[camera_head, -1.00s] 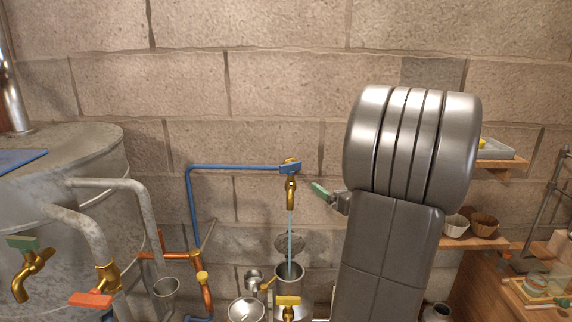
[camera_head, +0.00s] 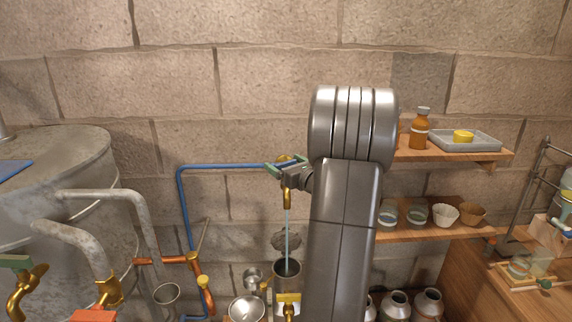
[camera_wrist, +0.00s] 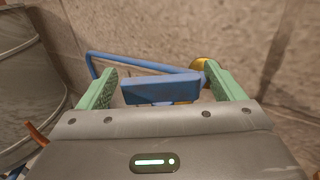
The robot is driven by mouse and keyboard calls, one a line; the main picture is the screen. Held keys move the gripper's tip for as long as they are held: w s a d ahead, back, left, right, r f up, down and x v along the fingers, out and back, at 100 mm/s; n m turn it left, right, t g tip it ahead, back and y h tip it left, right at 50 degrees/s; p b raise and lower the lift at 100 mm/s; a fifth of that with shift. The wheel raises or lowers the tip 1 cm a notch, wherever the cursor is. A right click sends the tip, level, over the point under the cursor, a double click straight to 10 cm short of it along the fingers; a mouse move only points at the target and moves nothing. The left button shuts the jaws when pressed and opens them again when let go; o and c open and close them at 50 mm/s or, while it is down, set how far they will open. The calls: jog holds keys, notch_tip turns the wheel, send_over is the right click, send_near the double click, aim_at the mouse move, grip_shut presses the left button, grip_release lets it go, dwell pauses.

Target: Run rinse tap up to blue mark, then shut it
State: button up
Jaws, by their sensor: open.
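The rinse tap has a brass spout (camera_head: 287,199) at the end of a blue pipe (camera_head: 222,166). A thin stream of water (camera_head: 286,232) runs from it into a grey metal vessel (camera_head: 277,277) below. I cannot make out the blue mark or the water level inside the vessel. My gripper (camera_head: 284,165) is at the top of the tap, its green fingers open. In the wrist view the tap's blue handle (camera_wrist: 160,90) lies crosswise between the two fingers of my gripper (camera_wrist: 160,72). My gripper hides most of the handle in the head view.
A large metal still (camera_head: 85,170) with grey pipes stands at the left. Other taps and orange pipes (camera_head: 150,261) are low between it and the vessel. Shelves with an amber bottle (camera_head: 420,130) and cups (camera_head: 445,213) are at the right. A stone wall is behind.

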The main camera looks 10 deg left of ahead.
jog(key=c, duration=0.9)
jog(key=shift+f+m+t+h+b, duration=0.15)
jog(key=shift+m+t+h+b, duration=0.2)
jog(key=shift+b, duration=0.35)
jog(key=shift+f+m+t+h+b, duration=0.15)
jog(key=shift+m+t+h+b, duration=0.3)
jog(key=shift+b, duration=0.6)
jog(key=m+t+h+b, duration=0.1)
jog(key=m+h+b, duration=0.1)
jog(key=b, duration=0.4)
jog(key=shift+f+t+h+b, duration=0.1)
jog(key=shift+t+h+b, duration=0.25)
jog(key=shift+h, duration=0.45)
jog(key=m+t+h+b, duration=0.1)
jog(key=m+h+b, duration=0.1)
jog(key=b, duration=0.4)
jog(key=shift+h, duration=0.5)
jog(key=shift+m+b, duration=0.3)
jog(key=shift+b, duration=0.25)
jog(key=shift+r+m+t+h+b, duration=0.25)
jog(key=shift+r+m+h+b, duration=0.15)
jog(key=shift+h+b, duration=0.5)
